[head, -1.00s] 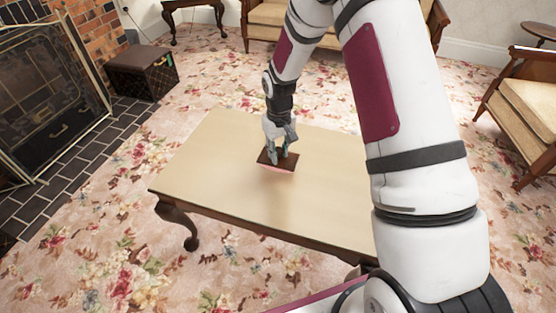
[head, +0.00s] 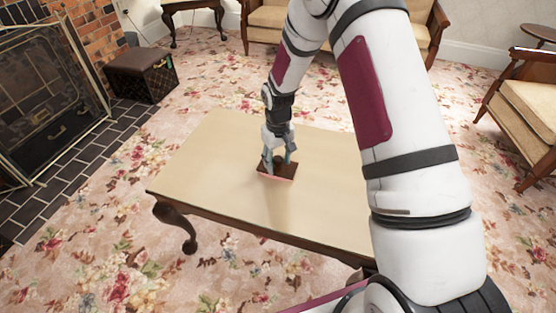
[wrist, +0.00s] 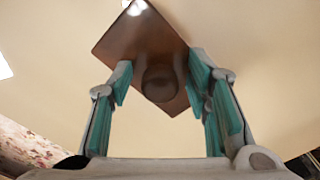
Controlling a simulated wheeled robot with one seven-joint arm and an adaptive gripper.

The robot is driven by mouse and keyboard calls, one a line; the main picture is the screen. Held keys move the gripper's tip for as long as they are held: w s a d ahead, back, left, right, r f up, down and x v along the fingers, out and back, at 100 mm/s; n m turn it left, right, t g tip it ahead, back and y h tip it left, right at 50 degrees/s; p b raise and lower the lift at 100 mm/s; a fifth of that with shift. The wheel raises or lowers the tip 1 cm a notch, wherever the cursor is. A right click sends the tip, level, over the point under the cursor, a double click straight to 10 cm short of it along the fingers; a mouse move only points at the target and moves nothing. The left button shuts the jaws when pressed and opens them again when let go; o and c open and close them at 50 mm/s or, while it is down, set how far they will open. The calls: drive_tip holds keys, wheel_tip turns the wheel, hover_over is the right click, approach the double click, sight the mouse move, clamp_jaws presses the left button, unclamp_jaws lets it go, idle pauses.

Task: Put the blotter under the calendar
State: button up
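The blotter (head: 283,178) is a small dark brown block with a round knob on top and a pinkish lower edge. It is on or just above the middle of the pale table. In the wrist view the blotter (wrist: 135,38) appears as a brown diamond with its knob between my fingers. My gripper (head: 278,163) points down over it. In the wrist view my gripper (wrist: 160,85) is open, with a gap on each side of the knob. The right finger overlaps the blotter's edge; I cannot tell if they touch. I see no calendar; my arm hides part of the table.
The table (head: 215,165) has a bare top to the left and front of the blotter. A dark box (head: 140,75) stands by the fireplace screen (head: 45,95) at left. A sofa (head: 265,25) and an armchair (head: 525,100) stand beyond the table.

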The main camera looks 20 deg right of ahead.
sight(278, 158)
wheel_tip(278, 158, up, 12)
drive_tip(key=p, duration=0.3)
drive_tip(key=shift+r+p, duration=0.2)
drive_tip(key=shift+p, duration=0.1)
